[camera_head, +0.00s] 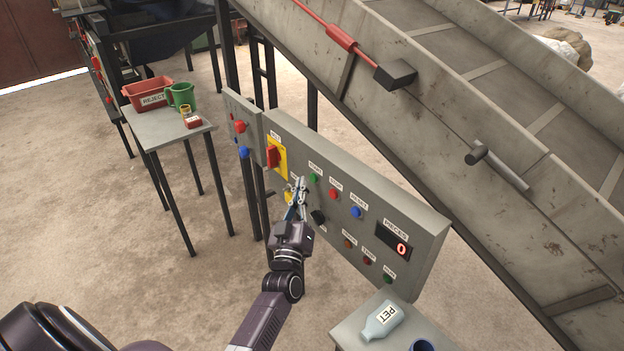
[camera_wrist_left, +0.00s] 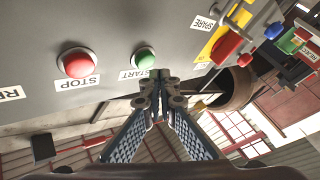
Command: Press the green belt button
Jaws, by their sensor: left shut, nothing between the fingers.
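The green button (camera_head: 313,178) is a small dome at the top of the grey control panel (camera_head: 425,235). In the left wrist view the green button (camera_wrist_left: 144,58) carries a START label. My left gripper (camera_head: 302,182) is shut and empty in front of the panel, its tips just left of the green button in the head view. In the left wrist view the gripper tips (camera_wrist_left: 160,76) appear right beside the green button. I cannot tell whether they touch it. My right gripper is not in view.
The red STOP button (camera_head: 334,193) and blue RESET button (camera_head: 356,212) sit beside the green one. A red switch on a yellow plate (camera_head: 276,158) is to the left. The conveyor (camera_head: 450,120) slopes behind. A side table (camera_head: 165,130) stands at left.

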